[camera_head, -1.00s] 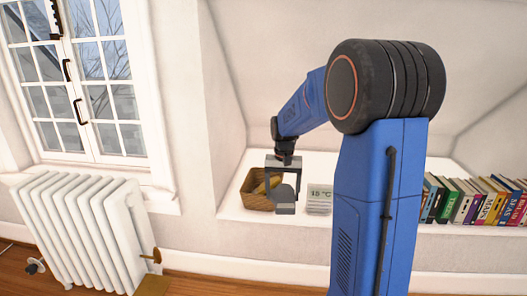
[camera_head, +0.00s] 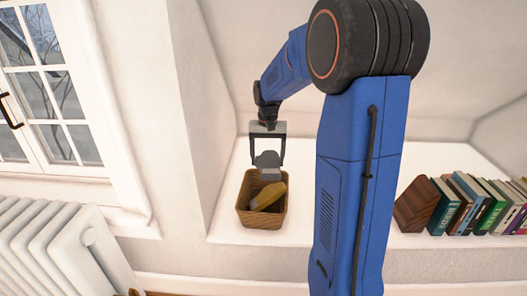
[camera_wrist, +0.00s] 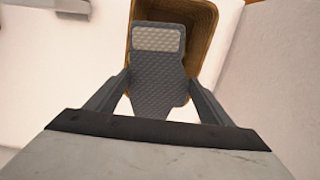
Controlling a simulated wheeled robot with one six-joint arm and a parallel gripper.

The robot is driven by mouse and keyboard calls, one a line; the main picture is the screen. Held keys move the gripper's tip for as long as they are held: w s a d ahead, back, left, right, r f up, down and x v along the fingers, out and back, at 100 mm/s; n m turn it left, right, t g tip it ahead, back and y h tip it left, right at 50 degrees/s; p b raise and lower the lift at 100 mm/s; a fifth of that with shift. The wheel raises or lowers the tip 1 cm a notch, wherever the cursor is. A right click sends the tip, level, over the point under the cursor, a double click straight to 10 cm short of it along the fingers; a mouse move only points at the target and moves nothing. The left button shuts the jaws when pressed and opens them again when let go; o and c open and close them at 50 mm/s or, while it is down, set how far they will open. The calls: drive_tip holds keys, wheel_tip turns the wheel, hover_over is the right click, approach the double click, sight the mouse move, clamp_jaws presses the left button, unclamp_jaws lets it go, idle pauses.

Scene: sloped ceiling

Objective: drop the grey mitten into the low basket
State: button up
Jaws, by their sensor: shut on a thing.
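The grey mitten (camera_head: 267,160) hangs between the two fingers of my gripper (camera_head: 267,164), which is shut on it. The low basket (camera_head: 263,219) is brown and woven and stands on the white ledge. The mitten is above the basket's back part in the head view; its exact height is hard to tell. In the wrist view, the quilted mitten (camera_wrist: 158,80) with its paler patch lies between my gripper's fingers (camera_wrist: 160,88). The basket's rim (camera_wrist: 207,25) shows behind and around its far end. Much of the basket's inside is hidden by the mitten there.
A yellow-brown item (camera_head: 267,196) lies in the basket. A dark wooden block (camera_head: 416,204) and a row of books (camera_head: 485,200) stand on the ledge at right. A wall edge (camera_head: 195,130) rises left of the basket. A radiator (camera_head: 60,245) stands at lower left.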

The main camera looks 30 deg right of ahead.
drive_tip(key=shift+w+f, duration=0.1)
drive_tip(key=shift+f, duration=2.9)
drive_tip(key=o, duration=1.1)
wheel_tip(320, 180, up, 17)
hover_over(267, 162)
drive_tip(key=shift+w+d+r, duration=0.15)
drive_tip(key=shift+r, duration=0.05)
